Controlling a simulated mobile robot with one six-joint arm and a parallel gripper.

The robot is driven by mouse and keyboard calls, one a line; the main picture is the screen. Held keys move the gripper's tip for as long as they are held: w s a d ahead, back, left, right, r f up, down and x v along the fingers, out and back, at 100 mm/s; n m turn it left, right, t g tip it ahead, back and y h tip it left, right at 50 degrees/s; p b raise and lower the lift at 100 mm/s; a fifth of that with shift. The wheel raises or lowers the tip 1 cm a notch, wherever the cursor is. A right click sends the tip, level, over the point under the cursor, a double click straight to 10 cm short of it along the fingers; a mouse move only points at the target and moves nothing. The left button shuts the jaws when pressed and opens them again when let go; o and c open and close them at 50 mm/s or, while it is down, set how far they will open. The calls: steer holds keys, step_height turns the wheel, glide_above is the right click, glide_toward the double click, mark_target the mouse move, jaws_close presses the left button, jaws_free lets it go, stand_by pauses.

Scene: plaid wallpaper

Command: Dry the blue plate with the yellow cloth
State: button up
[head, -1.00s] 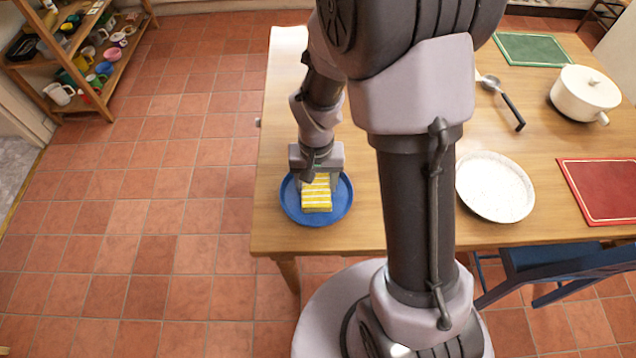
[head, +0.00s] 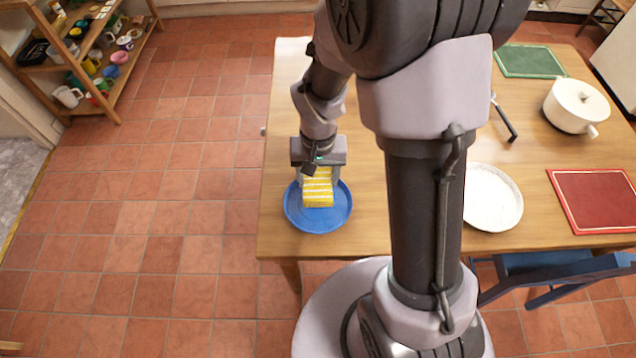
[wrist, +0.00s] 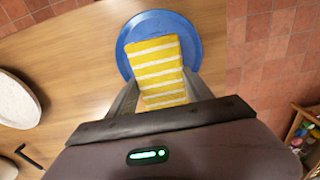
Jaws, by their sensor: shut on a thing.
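The blue plate (head: 334,222) lies flat on the wooden table near its front left corner. It also shows in the wrist view (wrist: 130,30). The yellow cloth with white stripes (head: 319,191) is a folded block between my gripper's fingers, and it also shows in the wrist view (wrist: 158,65). My gripper (head: 319,180) points down over the plate and is shut on the cloth. The cloth is over the plate and hides its middle. I cannot tell whether the cloth touches the plate.
On the wooden table (head: 400,240) are a white speckled dish (head: 492,200), a red board (head: 595,200), a white pot (head: 577,105) and a green board (head: 530,61). A blue chair (head: 560,268) stands at the front edge. A shelf with cups (head: 100,60) is at the far left.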

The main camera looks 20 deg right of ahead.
steer(key=m+p, duration=0.1)
steer(key=r+m+p, duration=0.1)
steer(key=m, duration=0.1)
steer(key=m+p, duration=0.2)
steer(key=m, duration=0.2)
steer(key=shift+r, duration=0.2)
steer(key=shift+f+m, duration=0.1)
steer(key=shift+m, duration=0.7)
steer(key=shift+f, duration=0.5)
step_height(320, 180, down, 7)
steer(key=b, duration=0.6)
steer(key=shift+f+b, duration=0.4)
